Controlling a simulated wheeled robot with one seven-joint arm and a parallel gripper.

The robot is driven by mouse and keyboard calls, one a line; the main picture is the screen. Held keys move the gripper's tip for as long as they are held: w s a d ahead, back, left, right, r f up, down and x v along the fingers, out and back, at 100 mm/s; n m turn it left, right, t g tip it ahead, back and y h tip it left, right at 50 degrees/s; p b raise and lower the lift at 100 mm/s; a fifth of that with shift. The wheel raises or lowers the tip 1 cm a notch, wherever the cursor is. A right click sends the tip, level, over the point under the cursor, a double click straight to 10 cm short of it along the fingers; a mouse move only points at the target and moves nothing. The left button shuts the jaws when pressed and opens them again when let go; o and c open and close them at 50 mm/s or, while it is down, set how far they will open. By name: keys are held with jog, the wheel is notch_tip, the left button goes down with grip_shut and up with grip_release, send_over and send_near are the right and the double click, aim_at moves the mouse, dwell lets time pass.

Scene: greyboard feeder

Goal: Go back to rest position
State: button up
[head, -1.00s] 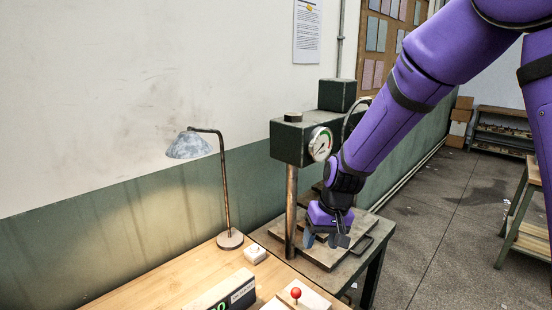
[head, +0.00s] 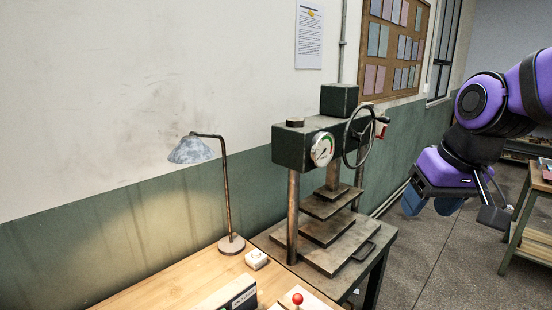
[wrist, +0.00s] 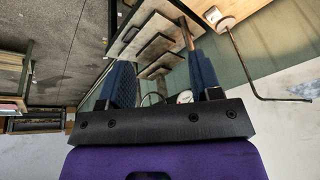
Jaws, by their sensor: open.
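My gripper (head: 458,203) is at the right of the head view, in the air over the floor, to the right of the press. Its blue fingers stand apart with nothing between them, as the wrist view (wrist: 162,85) also shows. My purple arm comes in from the right edge. The dark green press (head: 300,146) stands free of the arm, with its gauge, handwheel and stacked plates in full view. It also shows in the wrist view, beyond my fingers.
A wooden bench (head: 175,281) at front left holds a lamp (head: 192,150), a small white block (head: 257,259) and a red-knobbed lever (head: 297,298). A workbench (head: 528,222) stands at the right edge. Open floor (head: 430,265) lies between it and the press.

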jog(key=s+d+r+t, duration=0.1)
jog(key=s+d, duration=0.1)
jog(key=s, duration=0.3)
jog(key=s+d+r+m+h, duration=0.1)
jog(key=s+d+r, duration=0.1)
jog(key=s, duration=0.4)
jog(key=shift+d+t+h, duration=0.3)
jog(key=shift+d+t, duration=0.1)
jog(key=shift+d, duration=0.25)
jog(key=shift+w+r, duration=0.1)
dwell(1.6)
